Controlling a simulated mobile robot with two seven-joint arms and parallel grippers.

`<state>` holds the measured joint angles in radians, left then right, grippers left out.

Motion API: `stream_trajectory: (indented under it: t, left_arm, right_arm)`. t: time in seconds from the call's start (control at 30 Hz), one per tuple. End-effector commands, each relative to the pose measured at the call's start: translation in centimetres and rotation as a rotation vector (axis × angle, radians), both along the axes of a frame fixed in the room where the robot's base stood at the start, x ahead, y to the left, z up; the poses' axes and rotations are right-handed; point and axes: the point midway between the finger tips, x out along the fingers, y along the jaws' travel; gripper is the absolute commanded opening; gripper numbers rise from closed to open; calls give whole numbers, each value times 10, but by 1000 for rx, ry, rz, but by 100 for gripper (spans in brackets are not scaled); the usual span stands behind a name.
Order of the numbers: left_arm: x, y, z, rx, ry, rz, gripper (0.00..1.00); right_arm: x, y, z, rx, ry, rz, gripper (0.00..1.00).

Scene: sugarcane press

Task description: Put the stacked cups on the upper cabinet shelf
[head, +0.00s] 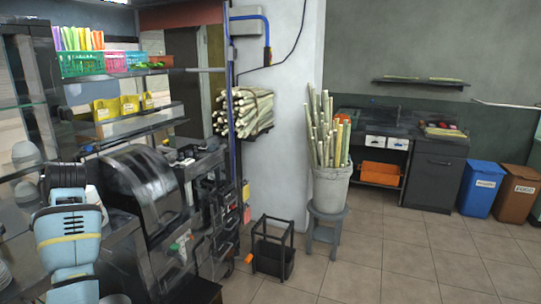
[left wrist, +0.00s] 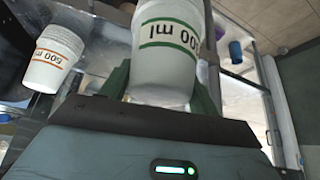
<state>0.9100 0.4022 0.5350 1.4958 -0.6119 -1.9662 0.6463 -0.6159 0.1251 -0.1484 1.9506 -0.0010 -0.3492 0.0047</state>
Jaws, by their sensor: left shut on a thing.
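Glass cabinet shelves (head: 22,103) stand at the left edge. My right gripper is not in view.
Pale rounded items (head: 26,154) sit on the left shelving. A dark press machine (head: 143,188) stands close right of my left arm. A rack with coloured baskets (head: 82,64) and yellow bins (head: 105,109) is behind. The tiled floor (head: 400,260) at right is clear.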

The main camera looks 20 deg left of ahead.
Motion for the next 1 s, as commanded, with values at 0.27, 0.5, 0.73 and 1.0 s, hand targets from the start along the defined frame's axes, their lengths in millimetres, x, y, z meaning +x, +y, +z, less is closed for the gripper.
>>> stream_trajectory:
  t: [0.27,0.5,0.73,1.0]
  left_arm:
    - [-27,29,-15,0,10,-115,24]
    - [-19,25,-74,1,13,-285,24]
    - [-9,-5,-137,0,9,-481,24]
    - [1,-57,-182,-2,4,-669,24]
  right_arm:
    - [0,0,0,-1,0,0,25]
    - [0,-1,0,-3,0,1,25]
    - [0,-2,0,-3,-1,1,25]
    - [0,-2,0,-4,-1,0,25]
